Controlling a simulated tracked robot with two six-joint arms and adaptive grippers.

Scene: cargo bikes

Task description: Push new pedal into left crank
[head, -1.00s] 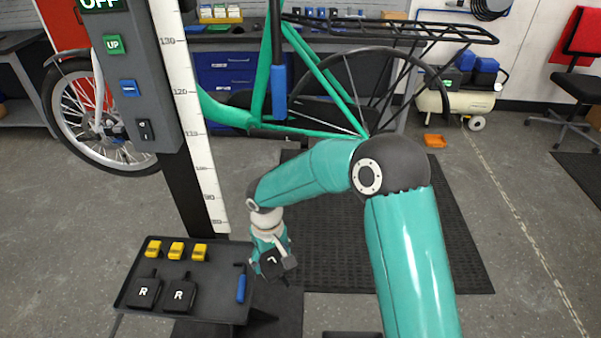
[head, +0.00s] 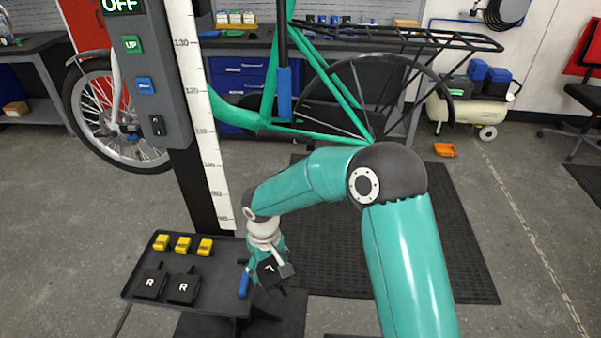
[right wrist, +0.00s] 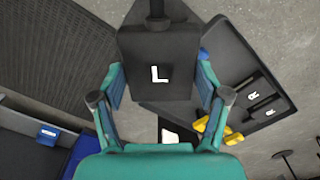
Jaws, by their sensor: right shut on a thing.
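A black pedal marked L (head: 271,273) is held in my right gripper (head: 270,259), just off the right edge of the tray. In the right wrist view the L pedal (right wrist: 158,62) sits between the two teal fingers of the gripper (right wrist: 160,85), its dark spindle pointing away to the top edge. The green bike (head: 268,100) hangs raised behind the lift post, with a blue clamp on its seat tube. I cannot make out the left crank. My left gripper is not in view.
A dark tray (head: 222,303) bears two pedals marked R (head: 150,283), several yellow blocks (head: 183,244) and a blue-handled tool (head: 243,284). The lift post (head: 195,185) with its control box stands behind it. Black matting (head: 400,240) lies on clear floor to the right.

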